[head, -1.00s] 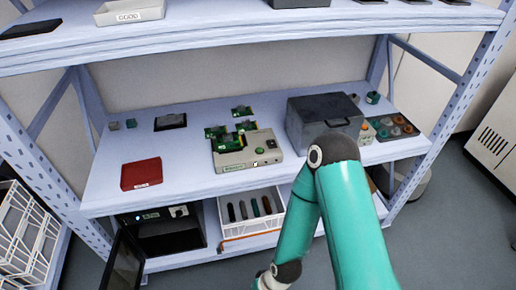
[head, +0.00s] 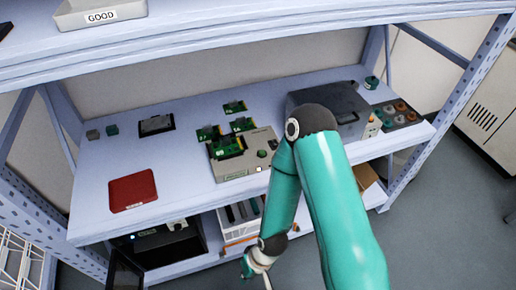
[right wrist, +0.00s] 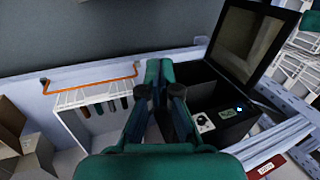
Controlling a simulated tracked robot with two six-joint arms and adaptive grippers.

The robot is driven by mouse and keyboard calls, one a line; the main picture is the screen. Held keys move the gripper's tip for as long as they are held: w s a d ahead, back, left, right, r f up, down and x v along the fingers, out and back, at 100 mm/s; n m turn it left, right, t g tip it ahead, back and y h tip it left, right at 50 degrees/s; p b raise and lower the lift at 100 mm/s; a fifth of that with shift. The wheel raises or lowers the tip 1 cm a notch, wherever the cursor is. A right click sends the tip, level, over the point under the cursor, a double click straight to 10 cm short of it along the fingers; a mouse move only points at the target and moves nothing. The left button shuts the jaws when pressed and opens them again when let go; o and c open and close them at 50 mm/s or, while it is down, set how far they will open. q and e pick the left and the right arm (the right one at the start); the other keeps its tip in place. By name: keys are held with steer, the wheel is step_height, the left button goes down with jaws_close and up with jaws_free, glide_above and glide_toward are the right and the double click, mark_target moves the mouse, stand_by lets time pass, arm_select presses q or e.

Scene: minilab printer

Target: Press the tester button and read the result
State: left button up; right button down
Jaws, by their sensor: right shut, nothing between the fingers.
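The tester (head: 232,170) is a beige box on the middle shelf, with green circuit boards (head: 228,146) on its left part. Its round green button (head: 262,153) is on the right of its top face. A small pale lit square (head: 258,168) shows on its front edge; I cannot read a result. My right arm hangs in front of the shelf, just right of the tester, with its hand low at the picture's bottom edge. In the right wrist view my right gripper (right wrist: 159,70) is shut and empty, before the lower shelf. My left gripper is not in view.
A dark grey box (head: 310,103) stands right of the tester, partly behind my arm. A red tray (head: 133,190) lies at left. A tray marked GOOD (head: 100,14) is on the upper shelf. Below, a black machine (right wrist: 205,118) has its lid open beside a white rack (right wrist: 85,98).

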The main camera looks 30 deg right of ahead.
steer(key=w+d+r+n+t+h+p, duration=0.1)
steer(key=w+d+r+n+t, duration=0.1)
steer(key=w+d+r, duration=0.3)
steer(key=w+d+r+n+t+p, duration=0.1)
steer(key=w+d+r, duration=0.4)
steer(key=w, duration=0.5)
steer(key=w+d+r+n+t+h+p, duration=0.1)
steer(key=w+d+r+n+t, duration=0.2)
steer(key=w+d+r, duration=0.3)
steer(key=shift+w+n+h, duration=0.3)
steer(key=shift+w+n, duration=0.3)
steer(key=shift+w, duration=0.2)
steer(key=w+d+r+n+t+h, duration=0.1)
steer(key=w+d+r+n+t, duration=0.1)
steer(key=w+d+r, duration=0.3)
steer(key=d+r+n+p, duration=0.1)
steer(key=d+r, duration=0.2)
steer(key=r, duration=0.2)
steer(key=shift+t+h, duration=0.3)
steer(key=shift+h, duration=0.1)
steer(key=b, duration=0.7)
glide_above(263, 153)
step_height(263, 153, down, 7)
steer(key=shift+a+f, duration=0.1)
steer(key=shift+f+b, duration=0.65)
steer(key=shift+f, duration=0.15)
steer(key=shift+f, duration=0.1)
